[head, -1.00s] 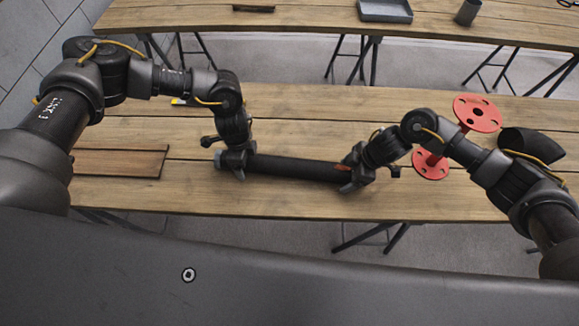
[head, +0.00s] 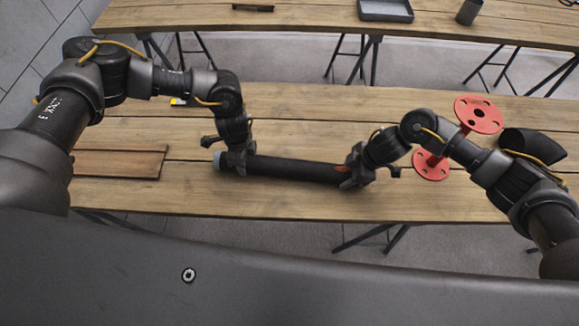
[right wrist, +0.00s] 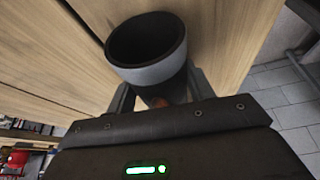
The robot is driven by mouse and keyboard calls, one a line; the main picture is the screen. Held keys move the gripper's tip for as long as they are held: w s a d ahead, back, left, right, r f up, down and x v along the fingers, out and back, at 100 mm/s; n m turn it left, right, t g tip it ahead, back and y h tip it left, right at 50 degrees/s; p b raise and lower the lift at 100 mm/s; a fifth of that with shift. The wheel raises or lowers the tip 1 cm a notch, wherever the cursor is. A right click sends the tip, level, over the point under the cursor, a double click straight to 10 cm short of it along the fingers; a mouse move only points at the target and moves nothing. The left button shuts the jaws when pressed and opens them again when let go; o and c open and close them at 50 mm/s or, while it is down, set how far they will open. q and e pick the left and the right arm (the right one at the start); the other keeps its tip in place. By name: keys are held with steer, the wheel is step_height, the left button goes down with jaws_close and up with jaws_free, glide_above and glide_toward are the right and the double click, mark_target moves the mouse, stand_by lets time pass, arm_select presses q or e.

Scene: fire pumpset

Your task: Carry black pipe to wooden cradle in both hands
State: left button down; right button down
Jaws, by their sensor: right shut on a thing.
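The black pipe (head: 295,168) lies across the middle of the head view, above or on the near table; its height is unclear. It has a grey band at its left end. My right gripper (head: 352,177) is shut on the pipe near its right end. In the right wrist view, an open, grey-banded pipe end (right wrist: 148,50) shows at my right fingers (right wrist: 160,95). My left gripper (head: 239,165) is at the pipe's left end, its fingers partly hidden by the pipe; its grip is unclear. A flat brown wooden piece (head: 118,162) lies at left; I cannot tell if it is the cradle.
A red flanged part (head: 478,114) and a black pipe elbow (head: 530,144) stand at the right of the near table, close to my right arm. A far table holds a grey tray (head: 386,16) and a grey cup (head: 468,12). The table behind the pipe is mostly clear.

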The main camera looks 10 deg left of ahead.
arm_select(q)
steer(key=shift+w+r, duration=0.15)
steer(key=shift+r, duration=0.05)
arm_select(e)
steer(key=shift+w+r, duration=0.15)
steer(key=shift+r, duration=0.1)
